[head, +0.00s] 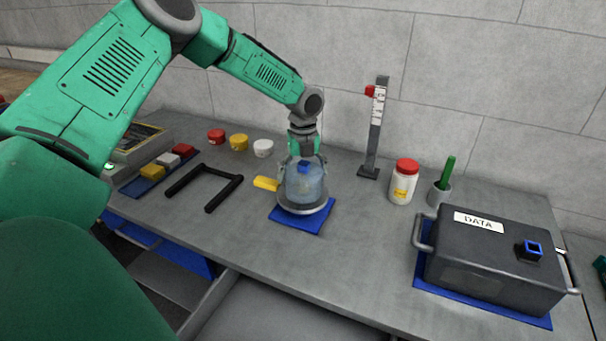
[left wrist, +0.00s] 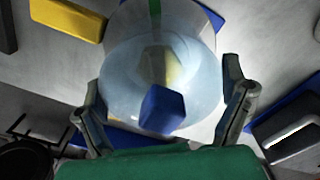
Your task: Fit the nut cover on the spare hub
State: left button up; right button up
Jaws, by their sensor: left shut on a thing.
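A clear, bluish dome-shaped cover (head: 306,188) with a blue knob (head: 304,166) stands over a grey ring on a blue mat (head: 318,223) at mid-table. I cannot tell whether it is the nut cover, or whether the ring belongs to the spare hub. My left gripper (head: 303,160) points down from above, its fingers on either side of the dome, shut on it. In the left wrist view the dome (left wrist: 125,72) and its blue knob (left wrist: 162,110) lie between the fingers. A pale yellowish shape shows through the dome. My right gripper is not in view.
A yellow block (head: 266,184) lies just left of the dome. A black U-shaped frame (head: 205,186) lies further left. A scale post (head: 375,130), a red-lidded jar (head: 403,182) and a DATA case (head: 495,258) stand right. The front middle of the table is clear.

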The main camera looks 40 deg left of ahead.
pick_arm(q)
jog(key=shift+d+r, duration=0.1)
jog(key=shift+d, duration=0.05)
jog(key=shift+a+f, duration=0.2)
dwell(0.3)
jog(key=shift+f, duration=0.25)
jog(key=o, duration=0.9)
jog(key=shift+d, duration=0.15)
notch_tip(320, 180, up, 11)
jog(key=p, duration=0.9)
jog(key=shift+p, duration=0.3)
jog(key=shift+s+f, duration=0.1)
